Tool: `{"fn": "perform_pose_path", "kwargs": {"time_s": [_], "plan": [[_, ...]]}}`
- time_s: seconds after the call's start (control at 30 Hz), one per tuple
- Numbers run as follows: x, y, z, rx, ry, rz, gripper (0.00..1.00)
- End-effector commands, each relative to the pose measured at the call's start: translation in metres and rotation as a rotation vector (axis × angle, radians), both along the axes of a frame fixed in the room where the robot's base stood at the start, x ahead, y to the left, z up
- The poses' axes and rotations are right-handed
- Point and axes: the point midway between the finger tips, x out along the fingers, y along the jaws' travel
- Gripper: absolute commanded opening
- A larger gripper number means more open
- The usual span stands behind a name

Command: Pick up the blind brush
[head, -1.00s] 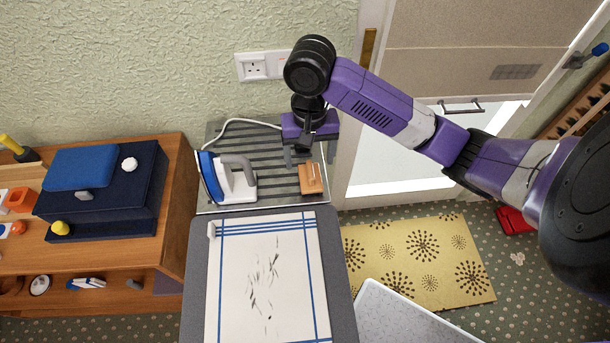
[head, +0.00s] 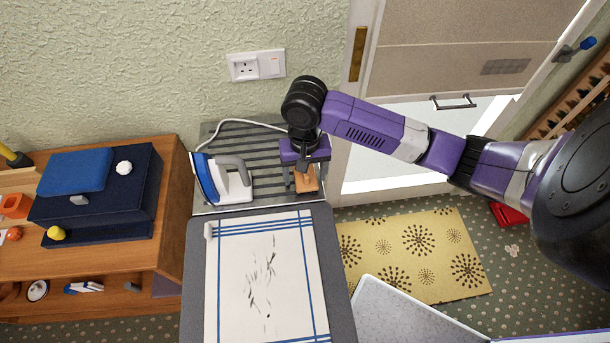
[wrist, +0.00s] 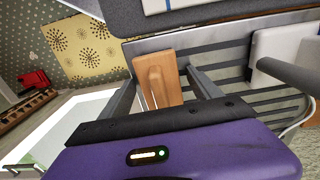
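The blind brush, as I take it, is the small tan wooden piece (head: 307,181) at the right end of the striped grey iron rest. In the wrist view the wooden piece (wrist: 158,80) lies between my two fingers, with a rounded raised part on its top. My gripper (head: 305,183) is over it, pointing down, with its fingers spread. In the wrist view my gripper (wrist: 164,82) is open, one finger on each side of the piece, with gaps visible. I cannot tell how far below the fingertips it lies.
A blue and white iron (head: 226,181) stands left of the brush on the iron rest (head: 262,190), its white cord behind. The ironing board (head: 196,270) with a striped cloth is in front. The wall is close behind; a door frame is at the right.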

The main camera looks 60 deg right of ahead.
Motion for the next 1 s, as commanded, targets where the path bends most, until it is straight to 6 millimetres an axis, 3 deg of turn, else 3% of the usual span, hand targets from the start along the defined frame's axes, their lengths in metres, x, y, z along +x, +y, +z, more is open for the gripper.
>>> {"fn": "perform_pose_path", "kwargs": {"time_s": [0.03,0.3,0.73,0.87,1.0], "plan": [[0.000,0.000,0.000,0.000,0.000,0.000,0.61],[0.000,0.000,0.000,0.000,0.000,0.000,0.08],[0.001,0.000,0.010,0.001,-0.002,0.001,0.08],[0.001,0.000,0.026,0.000,-0.003,0.002,0.08],[0.001,0.001,0.056,-0.001,-0.005,0.002,0.08]]}}
